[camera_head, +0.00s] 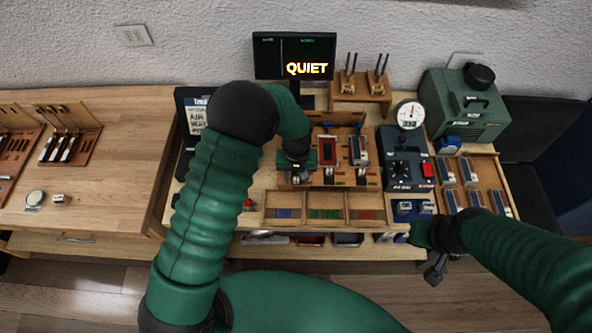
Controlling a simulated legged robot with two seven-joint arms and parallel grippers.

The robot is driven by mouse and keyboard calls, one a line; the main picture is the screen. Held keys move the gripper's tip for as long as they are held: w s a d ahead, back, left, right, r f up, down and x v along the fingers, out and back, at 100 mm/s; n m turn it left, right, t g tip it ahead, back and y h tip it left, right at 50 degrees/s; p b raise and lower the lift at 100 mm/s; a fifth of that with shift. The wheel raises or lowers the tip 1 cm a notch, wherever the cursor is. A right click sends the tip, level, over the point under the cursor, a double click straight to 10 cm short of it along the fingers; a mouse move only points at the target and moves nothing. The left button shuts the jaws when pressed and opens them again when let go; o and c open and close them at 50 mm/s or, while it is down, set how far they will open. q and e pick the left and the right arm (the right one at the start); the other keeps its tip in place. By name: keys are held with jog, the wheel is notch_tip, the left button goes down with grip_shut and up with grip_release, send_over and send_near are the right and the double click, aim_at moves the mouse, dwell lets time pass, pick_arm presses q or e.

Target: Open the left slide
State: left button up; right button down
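A wooden rack (345,181) stands at the middle of the bench with units side by side. A red-framed unit (327,151) and a grey-topped unit (359,151) show in it. The rack's left end is mostly covered by my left gripper (295,178), which points down there. I cannot make out the left slide apart from the gripper, or whether they touch. The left fingers are too small and dark to tell open from shut. My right gripper (435,272) hangs in front of the bench's right front edge, away from the rack; its finger state is unclear.
A three-compartment wooden tray (306,222) lies in front of the rack. A monitor (294,57) reading QUIET stands behind. A dark control box (406,170), a round gauge (409,114) and a green machine (465,112) stand right. The left table (115,185) has much free room.

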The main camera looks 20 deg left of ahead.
pick_arm(q)
notch_tip(320, 180, up, 16)
jog(key=b, duration=0.2)
jog(key=shift+w+a+r, duration=0.15)
jog(key=s+a+f+m+t, duration=0.1)
jog(key=s+a+f, duration=0.1)
jog(key=s, duration=0.5)
jog(key=s+a+f+m+t+b, duration=0.1)
jog(key=s+a+f+m, duration=0.1)
jog(key=s, duration=0.6)
jog(key=shift+s+a+f+t, duration=0.2)
jog(key=shift+a+f+t, duration=0.1)
jog(key=shift+a+f, duration=0.2)
jog(key=shift+s+r, duration=0.1)
